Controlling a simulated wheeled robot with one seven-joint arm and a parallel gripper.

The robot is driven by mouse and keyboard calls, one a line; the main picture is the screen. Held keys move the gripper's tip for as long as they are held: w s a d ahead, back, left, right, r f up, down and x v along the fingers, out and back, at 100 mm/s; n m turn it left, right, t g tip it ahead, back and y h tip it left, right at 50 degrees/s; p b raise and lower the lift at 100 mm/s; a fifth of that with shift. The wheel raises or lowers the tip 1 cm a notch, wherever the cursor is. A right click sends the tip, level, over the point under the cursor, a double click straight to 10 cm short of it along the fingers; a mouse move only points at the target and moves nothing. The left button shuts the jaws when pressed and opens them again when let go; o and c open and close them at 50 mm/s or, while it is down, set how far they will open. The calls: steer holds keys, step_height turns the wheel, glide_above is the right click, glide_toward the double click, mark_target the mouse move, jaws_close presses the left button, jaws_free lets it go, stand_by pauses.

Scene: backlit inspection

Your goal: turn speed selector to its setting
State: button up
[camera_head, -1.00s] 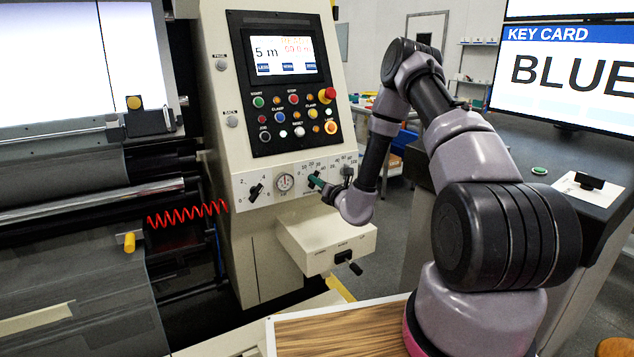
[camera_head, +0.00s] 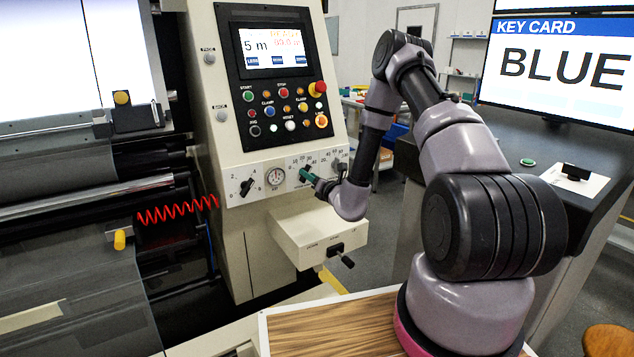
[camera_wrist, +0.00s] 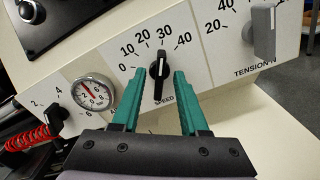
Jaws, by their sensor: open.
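The black speed selector (camera_wrist: 160,72) is in the middle of the wrist view, on a white dial plate marked 0 to 40. Its white pointer line points up, close to the 30 mark. My gripper (camera_wrist: 158,78) is open, with one green finger to the left of the knob and one to the right. Gaps show between the knob and both fingers. In the head view my gripper (camera_head: 306,175) is at the lower panel of the machine and hides the selector there.
A round gauge (camera_wrist: 93,93) and a smaller black knob (camera_wrist: 55,116) sit left of the selector. A grey tension knob (camera_wrist: 264,30) sits to the right. Below the panel, a cream box (camera_head: 320,232) with a black lever juts out. A screen (camera_head: 565,65) reads "KEY CARD BLUE".

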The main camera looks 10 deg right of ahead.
steer(key=v, duration=0.9)
steer(key=shift+s, duration=0.25)
steer(key=s+a+r+n+g+y, duration=0.4)
steer(key=a+r+n+g+y, duration=0.25)
steer(key=r, duration=0.45)
steer(key=s+a+r+n+g+y, duration=0.45)
steer(key=a+r+n, duration=0.25)
steer(key=r+n, duration=0.3)
steer(key=s+r+n+g+h, duration=0.2)
steer(key=s+n+g, duration=0.1)
steer(key=s+n, duration=0.25)
steer(key=s+r+n+g+h, duration=0.1)
steer(key=s+r+n+g, duration=0.25)
steer(key=s, duration=0.35)
steer(key=s+d+r+n+t+h, duration=0.3)
steer(key=s+d+r+n+h, duration=0.1)
steer(key=d, duration=0.3)
steer(key=s+d+r+n+t+h, duration=0.3)
steer(key=s+d+n+t+h, duration=0.1)
steer(key=d+h, duration=0.3)
steer(key=shift+s+d+r+n+h, duration=0.3)
steer(key=shift+d+r+n, duration=0.1)
steer(key=shift+d, duration=0.35)
